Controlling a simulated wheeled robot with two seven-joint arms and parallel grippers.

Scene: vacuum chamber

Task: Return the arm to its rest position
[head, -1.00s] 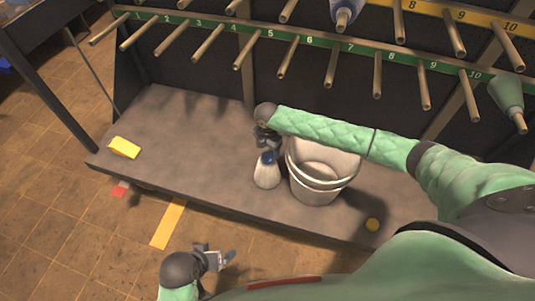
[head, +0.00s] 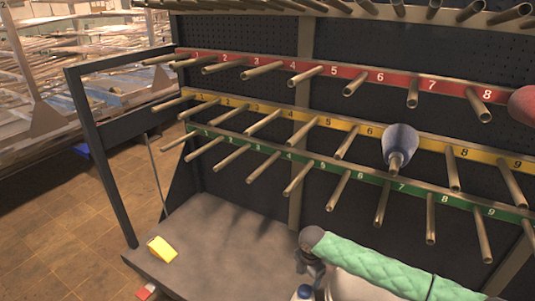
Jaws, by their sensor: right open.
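My right arm, in a green quilted sleeve, comes in from the lower right of the head view. Its dark wrist joint is at the lower middle, and my right gripper (head: 309,268) hangs below it, small and partly hidden. The gripper is open, and I see nothing held in it. It is over or beside a white bottle with a blue cap (head: 304,292), cut off by the bottom edge; whether they touch I cannot tell. My left gripper is out of view.
A white bucket (head: 345,288) is partly hidden behind my right arm. A yellow object (head: 161,249) lies on the grey shelf (head: 215,235). Above are red, yellow and green numbered rails with protruding pegs; a blue-grey cone (head: 400,142) hangs on one peg. A red object (head: 523,104) shows at right.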

